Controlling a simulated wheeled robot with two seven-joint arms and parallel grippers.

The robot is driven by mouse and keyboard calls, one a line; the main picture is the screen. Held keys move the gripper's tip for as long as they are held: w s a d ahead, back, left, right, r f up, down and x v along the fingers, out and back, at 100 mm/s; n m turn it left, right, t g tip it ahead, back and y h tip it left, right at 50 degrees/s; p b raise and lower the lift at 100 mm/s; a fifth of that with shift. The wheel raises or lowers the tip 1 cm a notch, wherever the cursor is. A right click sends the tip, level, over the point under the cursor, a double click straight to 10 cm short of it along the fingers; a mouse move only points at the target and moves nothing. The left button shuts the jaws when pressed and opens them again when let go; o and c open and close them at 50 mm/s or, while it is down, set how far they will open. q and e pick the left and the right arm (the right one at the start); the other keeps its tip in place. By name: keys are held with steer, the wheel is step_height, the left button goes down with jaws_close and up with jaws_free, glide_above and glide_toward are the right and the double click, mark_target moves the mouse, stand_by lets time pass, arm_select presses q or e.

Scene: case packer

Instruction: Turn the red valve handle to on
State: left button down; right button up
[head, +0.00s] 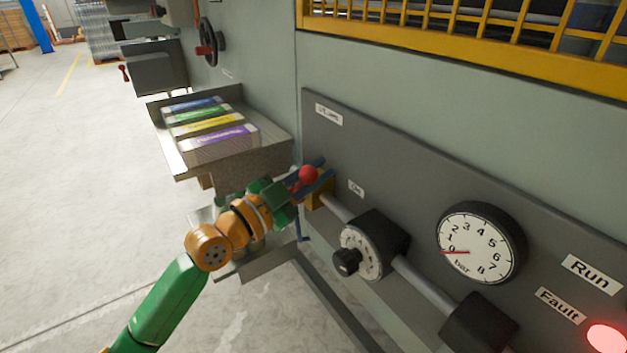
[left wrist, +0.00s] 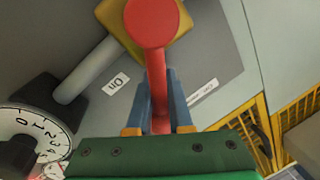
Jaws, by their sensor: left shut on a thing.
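The red valve handle (head: 308,174) is on a yellow valve body (head: 319,197) on the grey panel. In the left wrist view the handle (left wrist: 154,60) runs from a round red end over the yellow body (left wrist: 178,22) down between my blue fingers. My left gripper (head: 313,178) is shut on the handle's bar; in the left wrist view the fingers (left wrist: 160,100) lie on either side of it. The "On" label (head: 356,188) is right of the valve. The pressure gauge (head: 481,243) needle points near 0. My right gripper is out of view.
A pipe (head: 425,284) runs from the valve past a black-knobbed dial (head: 361,252) along the panel (head: 400,175). A lit red Fault lamp (head: 607,338) is at lower right. A tray with several coloured cartons (head: 210,135) stands left of the panel. Floor at left is clear.

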arm_select(q)
steer(key=shift+s+d+f+m+b, duration=0.1)
steer(key=shift+f+m+b, duration=0.1)
steer(key=shift+m+b, duration=0.1)
stand_by(0.4)
